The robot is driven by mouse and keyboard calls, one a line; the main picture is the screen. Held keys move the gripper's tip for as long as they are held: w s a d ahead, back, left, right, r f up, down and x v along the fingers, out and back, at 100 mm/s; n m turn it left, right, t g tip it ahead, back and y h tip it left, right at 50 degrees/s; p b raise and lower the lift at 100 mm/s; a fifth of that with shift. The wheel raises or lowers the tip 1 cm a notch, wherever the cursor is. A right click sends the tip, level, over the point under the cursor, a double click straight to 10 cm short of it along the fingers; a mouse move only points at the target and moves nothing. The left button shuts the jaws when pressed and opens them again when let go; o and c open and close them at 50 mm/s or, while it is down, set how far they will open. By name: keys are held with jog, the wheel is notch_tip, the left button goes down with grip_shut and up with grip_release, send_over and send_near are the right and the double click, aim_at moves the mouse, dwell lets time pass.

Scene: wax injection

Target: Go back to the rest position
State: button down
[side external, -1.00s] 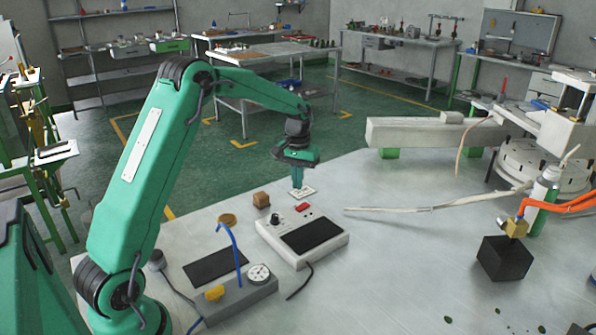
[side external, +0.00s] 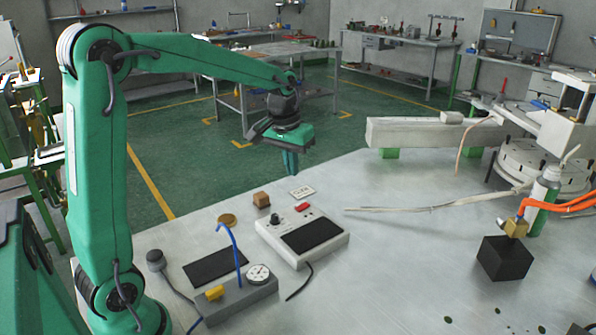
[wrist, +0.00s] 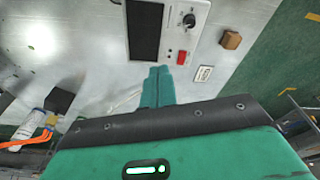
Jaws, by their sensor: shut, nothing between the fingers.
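My gripper (side external: 291,170) is shut and empty in the side external view. It hangs in the air above the far edge of the table, pointing down. In the wrist view its fingers (wrist: 158,84) are together with nothing between them. Below it, a small white card with dark print (side external: 302,192) lies flat on the table, apart from the fingers. The card also shows in the wrist view (wrist: 204,74), to the right of the fingers.
On the grey table (side external: 400,270) are a white control box (side external: 325,237), a brown cube (side external: 261,199), a grey gauge box with a blue tube (side external: 240,296), a dark pad (side external: 215,266), and a black block with orange hose (side external: 505,259). A pale beam (side external: 415,133) stands at the back. The front middle is largely clear.

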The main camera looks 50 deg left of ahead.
jog(key=s+d+r+m+t, duration=0.1)
jog(key=s+d, duration=0.3)
jog(key=s, duration=0.6)
jog(key=s+d+r+m+t, duration=0.1)
jog(key=s+d, duration=0.4)
jog(key=s, duration=0.5)
jog(key=shift+d+r+m+t, duration=0.2)
jog(key=shift+r+m+t, duration=0.1)
jog(key=shift+m+t, duration=0.6)
